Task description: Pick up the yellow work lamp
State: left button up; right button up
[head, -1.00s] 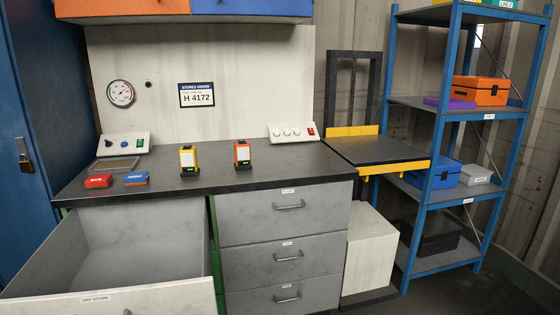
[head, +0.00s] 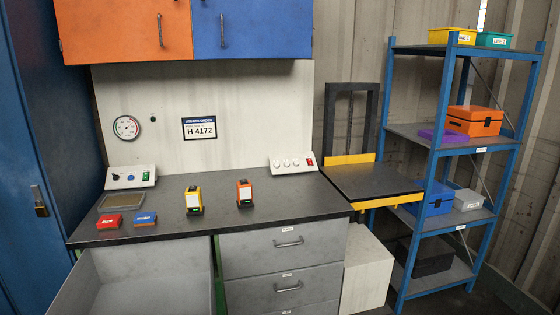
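The yellow work lamp (head: 194,200) stands upright on the dark worktop (head: 280,209), near its middle. It has a pale front panel and a dark base. A similar orange lamp (head: 244,193) stands a little to its right, apart from it. Neither of my grippers shows in the head view.
A red block (head: 108,221) and a blue block (head: 145,219) lie left of the lamps. A drawer (head: 140,280) stands open below the worktop's left part. Orange (head: 127,30) and blue (head: 252,28) cupboards hang above. A lift platform (head: 370,181) and blue shelf rack stand right.

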aim_at(194, 198)
jog(key=u, duration=1.2)
jog(key=z, duration=0.35)
jog(key=i+l+z, duration=0.85)
jog(key=i+l, duration=0.05)
